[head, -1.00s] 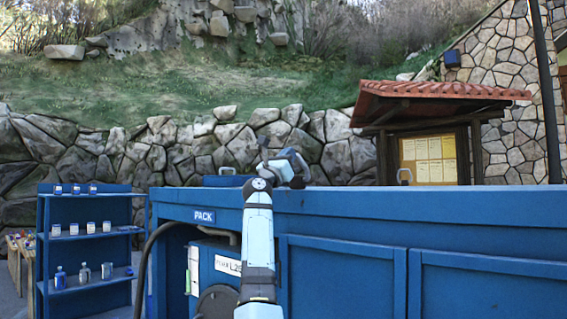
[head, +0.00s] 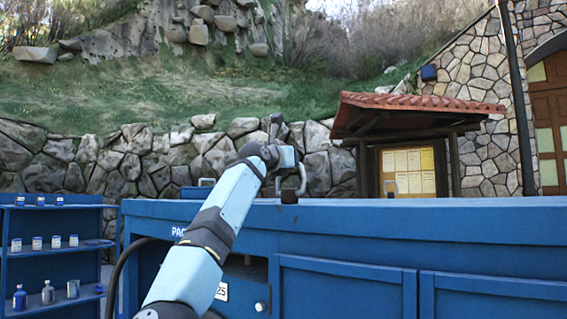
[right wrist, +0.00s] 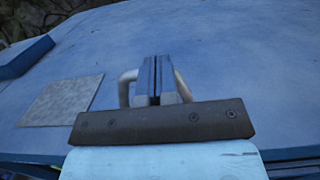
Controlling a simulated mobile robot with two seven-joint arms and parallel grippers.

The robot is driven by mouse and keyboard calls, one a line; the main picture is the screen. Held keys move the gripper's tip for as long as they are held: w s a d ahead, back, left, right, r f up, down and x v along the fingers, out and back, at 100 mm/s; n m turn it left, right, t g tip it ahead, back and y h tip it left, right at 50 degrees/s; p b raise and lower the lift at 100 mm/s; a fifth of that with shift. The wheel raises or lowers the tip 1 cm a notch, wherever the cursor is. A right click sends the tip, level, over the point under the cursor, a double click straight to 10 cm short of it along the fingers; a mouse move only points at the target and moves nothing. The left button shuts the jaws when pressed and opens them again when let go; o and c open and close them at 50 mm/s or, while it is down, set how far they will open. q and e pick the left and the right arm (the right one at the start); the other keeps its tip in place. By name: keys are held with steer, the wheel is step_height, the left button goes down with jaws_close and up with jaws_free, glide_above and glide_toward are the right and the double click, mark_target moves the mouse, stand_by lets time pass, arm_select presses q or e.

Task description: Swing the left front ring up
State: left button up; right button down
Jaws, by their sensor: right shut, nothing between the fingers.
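A pale metal ring (head: 302,181) shows at the left part of the blue case's front top edge, by a small dark block (head: 289,197). My arm hides part of it. My right gripper (head: 284,158) is right at this ring. In the right wrist view the shut, empty fingers (right wrist: 155,62) lie across the middle of the ring (right wrist: 127,90), whose two sides show left and right of them. I cannot tell whether they touch or how far the ring is tilted. My left gripper is not in view.
The blue case (head: 430,230) has a broad top. The right wrist view shows a grey plate (right wrist: 62,100) on the top. A blue shelf (head: 60,220) with small containers stands at left.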

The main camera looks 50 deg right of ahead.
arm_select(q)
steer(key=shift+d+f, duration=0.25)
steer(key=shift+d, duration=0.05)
arm_select(e)
steer(key=shift+s+d+r, duration=0.2)
steer(key=shift+d+r, duration=0.05)
steer(key=shift+d, duration=0.1)
arm_select(q)
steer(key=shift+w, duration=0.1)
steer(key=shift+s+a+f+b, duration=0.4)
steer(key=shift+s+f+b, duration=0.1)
steer(key=shift+b, duration=0.35)
arm_select(e)
steer(key=a+r, duration=0.8)
steer(key=r, duration=0.2)
steer(key=shift+s+r, duration=0.35)
steer(key=shift+s, duration=0.05)
